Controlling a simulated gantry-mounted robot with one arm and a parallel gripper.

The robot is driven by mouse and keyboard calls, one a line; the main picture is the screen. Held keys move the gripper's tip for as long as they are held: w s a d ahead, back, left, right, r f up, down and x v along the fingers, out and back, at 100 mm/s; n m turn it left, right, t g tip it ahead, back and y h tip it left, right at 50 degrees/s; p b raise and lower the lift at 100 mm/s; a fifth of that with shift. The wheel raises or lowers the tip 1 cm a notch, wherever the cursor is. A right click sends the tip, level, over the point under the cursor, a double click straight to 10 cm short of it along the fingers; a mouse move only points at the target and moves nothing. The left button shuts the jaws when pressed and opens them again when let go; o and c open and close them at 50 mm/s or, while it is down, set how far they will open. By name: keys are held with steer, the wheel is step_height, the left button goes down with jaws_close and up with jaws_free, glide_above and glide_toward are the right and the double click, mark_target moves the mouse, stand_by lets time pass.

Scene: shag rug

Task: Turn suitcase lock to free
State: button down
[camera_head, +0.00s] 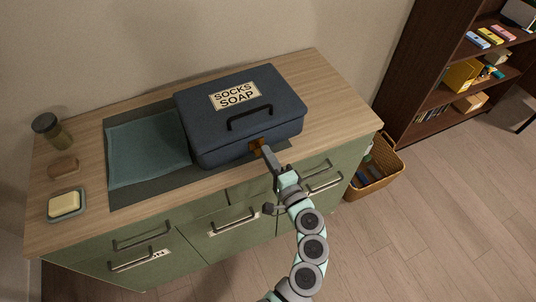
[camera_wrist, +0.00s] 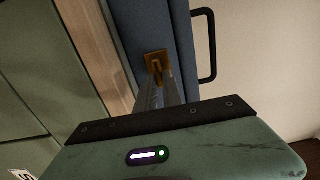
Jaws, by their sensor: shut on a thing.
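The suitcase (camera_head: 220,110) is a closed dark blue box with a black handle and a "SOCKS SOAP" label on its lid. It stands on a grey mat on the wooden cabinet top. Its lock (camera_head: 256,146) is a small orange-brown plate on the front face; it also shows in the wrist view (camera_wrist: 155,58). My gripper (camera_head: 268,158) reaches in from the front right, level with the lock. In the wrist view my gripper (camera_wrist: 158,78) is shut on the lock's small knob. The fingers partly cover the knob, so its exact angle is hard to tell.
A teal cloth (camera_head: 148,148) lies on the mat (camera_head: 150,190) left of the suitcase. Soap on a dish (camera_head: 66,205), a brown lump (camera_head: 63,168) and a jar (camera_head: 52,130) stand at the far left. Drawer handles (camera_head: 234,222) jut out below the front edge.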

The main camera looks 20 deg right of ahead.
steer(key=c, duration=1.5)
jaws_free()
steer(key=s, duration=1)
steer(key=shift+s+d, duration=0.15)
steer(key=shift+s, duration=0.25)
